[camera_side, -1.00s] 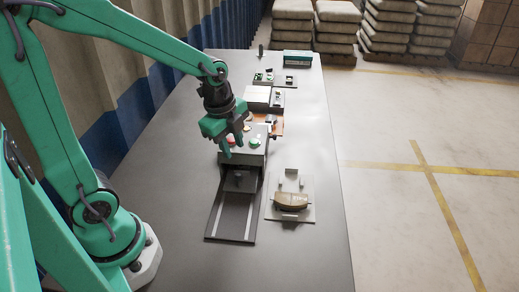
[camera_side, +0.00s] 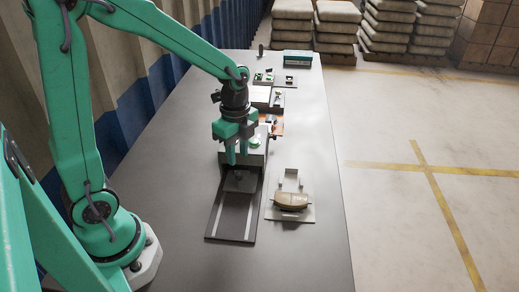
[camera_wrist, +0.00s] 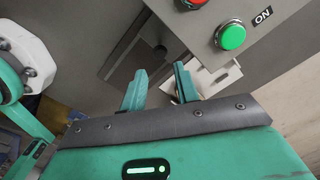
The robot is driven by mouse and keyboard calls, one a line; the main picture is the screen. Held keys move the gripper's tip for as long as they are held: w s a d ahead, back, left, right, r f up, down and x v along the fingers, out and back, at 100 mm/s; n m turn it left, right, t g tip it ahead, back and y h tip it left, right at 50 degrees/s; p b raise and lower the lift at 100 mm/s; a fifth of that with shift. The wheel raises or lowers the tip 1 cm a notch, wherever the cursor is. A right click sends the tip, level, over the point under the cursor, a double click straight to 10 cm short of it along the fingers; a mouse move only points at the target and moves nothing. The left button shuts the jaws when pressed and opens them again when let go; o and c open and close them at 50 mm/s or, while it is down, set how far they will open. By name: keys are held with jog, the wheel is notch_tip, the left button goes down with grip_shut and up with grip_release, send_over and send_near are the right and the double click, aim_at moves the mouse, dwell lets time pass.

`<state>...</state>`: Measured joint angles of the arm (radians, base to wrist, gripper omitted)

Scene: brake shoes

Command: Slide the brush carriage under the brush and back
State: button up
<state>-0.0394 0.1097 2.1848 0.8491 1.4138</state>
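The brush carriage (camera_side: 239,181) is a dark grey block on a flat rail track (camera_side: 232,218), at the track's far end, against the front of the brush housing (camera_side: 257,158). The brush itself is hidden inside the housing. My gripper (camera_side: 238,160) points down just above the carriage, in front of the housing. In the wrist view my gripper (camera_wrist: 158,88) has its two green fingers apart with nothing between them. A green button (camera_wrist: 231,36) labelled ON and part of a red button (camera_wrist: 192,3) show on the housing top.
A brown brake shoe (camera_side: 291,201) lies on a grey fixture plate (camera_side: 303,215) right of the track. More fixtures and a small green-and-black box (camera_side: 297,59) stand farther back. The table's front part is clear.

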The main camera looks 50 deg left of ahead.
aim_at(239, 173)
jog(key=shift+f, duration=0.65)
jog(key=shift+f, duration=3.9)
grip_shut()
